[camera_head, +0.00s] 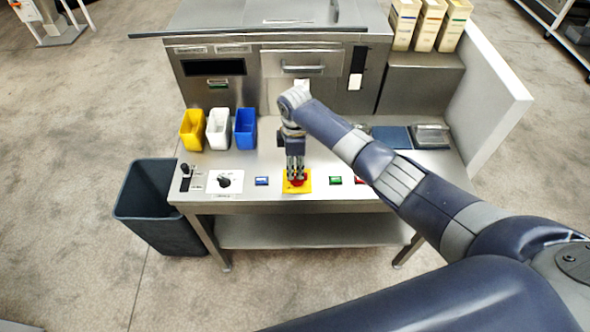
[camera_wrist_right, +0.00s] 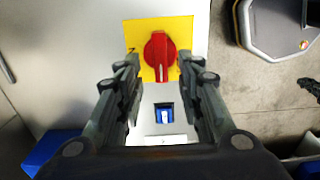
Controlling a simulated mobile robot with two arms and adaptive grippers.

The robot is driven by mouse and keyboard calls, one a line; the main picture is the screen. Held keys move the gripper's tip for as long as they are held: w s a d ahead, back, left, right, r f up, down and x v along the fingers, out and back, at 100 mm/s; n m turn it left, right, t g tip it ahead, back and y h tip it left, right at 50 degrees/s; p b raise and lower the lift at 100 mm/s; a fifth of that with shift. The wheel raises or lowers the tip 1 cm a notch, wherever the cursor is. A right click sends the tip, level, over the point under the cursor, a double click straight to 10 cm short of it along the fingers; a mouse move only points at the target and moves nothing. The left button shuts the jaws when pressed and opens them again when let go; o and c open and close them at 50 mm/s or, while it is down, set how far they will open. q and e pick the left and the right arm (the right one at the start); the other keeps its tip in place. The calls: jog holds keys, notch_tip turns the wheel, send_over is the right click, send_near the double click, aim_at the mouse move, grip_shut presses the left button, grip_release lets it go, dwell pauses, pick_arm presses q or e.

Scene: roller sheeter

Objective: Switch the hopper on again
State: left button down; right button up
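A red rotary switch (camera_head: 297,182) sits on a yellow plate (camera_head: 306,187) at the front of the steel control bench. My right gripper (camera_head: 295,174) points down right over it and partly covers it. In the right wrist view the red switch (camera_wrist_right: 159,57) shows on its yellow plate (camera_wrist_right: 183,29), with its grip bar running up and down the picture. The fingers of my right gripper (camera_wrist_right: 160,68) are apart, one tip on each side of the switch; I cannot tell whether they touch it. My left gripper is not in view.
A blue button (camera_head: 261,181) and black knob (camera_head: 224,181) lie left of the switch. A green button (camera_head: 335,180) and a red one (camera_head: 361,180) lie right. Yellow (camera_head: 192,130), white (camera_head: 218,129) and blue (camera_head: 245,129) bins stand behind. A dark waste bin (camera_head: 152,205) stands left.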

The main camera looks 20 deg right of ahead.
aim_at(295, 174)
jog(key=shift+f, duration=1.65)
grip_shut()
